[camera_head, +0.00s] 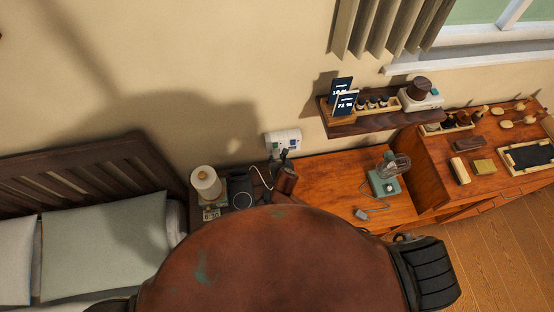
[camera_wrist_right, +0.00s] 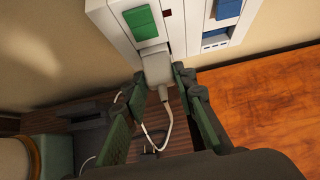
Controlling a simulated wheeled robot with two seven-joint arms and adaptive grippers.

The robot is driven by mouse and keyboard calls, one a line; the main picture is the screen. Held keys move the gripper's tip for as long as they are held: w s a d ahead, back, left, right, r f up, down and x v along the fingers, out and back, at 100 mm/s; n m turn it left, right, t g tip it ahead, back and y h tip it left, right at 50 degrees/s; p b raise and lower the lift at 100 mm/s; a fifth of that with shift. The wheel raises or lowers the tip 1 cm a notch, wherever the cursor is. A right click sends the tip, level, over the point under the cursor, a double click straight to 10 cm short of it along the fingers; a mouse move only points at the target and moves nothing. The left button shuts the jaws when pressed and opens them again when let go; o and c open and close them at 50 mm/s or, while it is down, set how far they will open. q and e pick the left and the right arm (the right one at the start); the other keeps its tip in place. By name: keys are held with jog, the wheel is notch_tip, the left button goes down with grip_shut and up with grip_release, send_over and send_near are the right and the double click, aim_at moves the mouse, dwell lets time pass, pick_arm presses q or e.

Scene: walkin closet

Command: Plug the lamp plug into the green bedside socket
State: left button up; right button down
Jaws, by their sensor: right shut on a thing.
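A white socket panel (camera_head: 283,142) is on the wall above the bedside table. In the right wrist view the panel shows a green square (camera_wrist_right: 140,23) at its left, with red and blue parts to the right. My right gripper (camera_wrist_right: 160,82) is shut on a pale grey plug (camera_wrist_right: 157,69) just below the green square. The plug's far end is against or very close to the panel; I cannot tell whether it is inserted. A white cable (camera_wrist_right: 166,132) hangs from the plug. In the head view the right gripper (camera_head: 284,157) is small and dark. My left gripper is not in view.
A lamp with a white shade (camera_head: 206,182) stands on the bedside table by the bed. On the orange desk (camera_head: 320,185) are a glass-topped teal lamp (camera_head: 386,180) and a grey plug-like piece (camera_head: 362,213). A shelf (camera_head: 350,127) juts out at right. My own body hides the lower middle.

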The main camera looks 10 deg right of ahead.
jog(key=shift+w, duration=0.15)
jog(key=c, duration=1.5)
grip_release()
